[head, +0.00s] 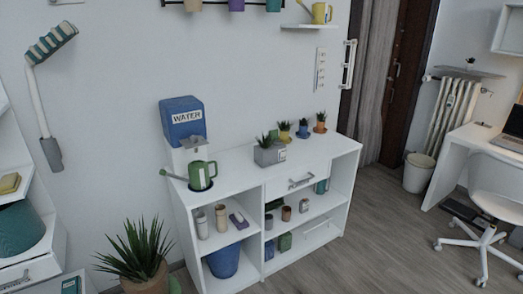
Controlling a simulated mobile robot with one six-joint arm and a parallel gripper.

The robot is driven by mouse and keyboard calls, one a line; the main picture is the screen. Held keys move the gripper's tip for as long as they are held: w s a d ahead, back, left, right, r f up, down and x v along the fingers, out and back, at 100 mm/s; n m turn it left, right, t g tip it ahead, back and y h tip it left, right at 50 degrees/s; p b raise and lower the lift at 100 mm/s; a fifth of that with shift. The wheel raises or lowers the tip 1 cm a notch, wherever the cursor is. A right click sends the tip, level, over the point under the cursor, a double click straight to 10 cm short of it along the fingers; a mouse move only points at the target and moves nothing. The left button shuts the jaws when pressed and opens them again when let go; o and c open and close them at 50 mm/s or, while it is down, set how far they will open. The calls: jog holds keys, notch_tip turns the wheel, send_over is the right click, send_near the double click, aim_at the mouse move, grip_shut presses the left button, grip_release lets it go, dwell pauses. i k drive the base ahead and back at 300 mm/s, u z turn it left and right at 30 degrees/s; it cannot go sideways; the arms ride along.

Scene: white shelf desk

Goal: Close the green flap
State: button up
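I cannot pick out a clear green flap in the head view. Green things that show are a green watering can (202,174) under the water dispenser and a small green box (285,242) on the lower shelf of the white shelf desk (235,167). A ribbed green-and-white piece (51,43) on a white rod is at the upper left against the wall; I cannot tell what it is. The white drawer (300,181) of the desk looks shut. My gripper is not in view.
A blue water dispenser (183,122) and several potted plants stand on the desk top. A large potted plant (143,250) stands in front at the left. A white bin (419,172) and an office chair (488,215) are at the right. The wooden floor (385,240) between is clear.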

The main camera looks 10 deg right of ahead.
aim_at(276, 132)
jog(key=z, duration=0.05)
jog(key=k, duration=1.25)
jog(key=u, duration=0.55)
jog(key=i, duration=1.9)
jog(key=z, duration=0.65)
jog(key=i, duration=0.45)
jog(key=z, duration=0.15)
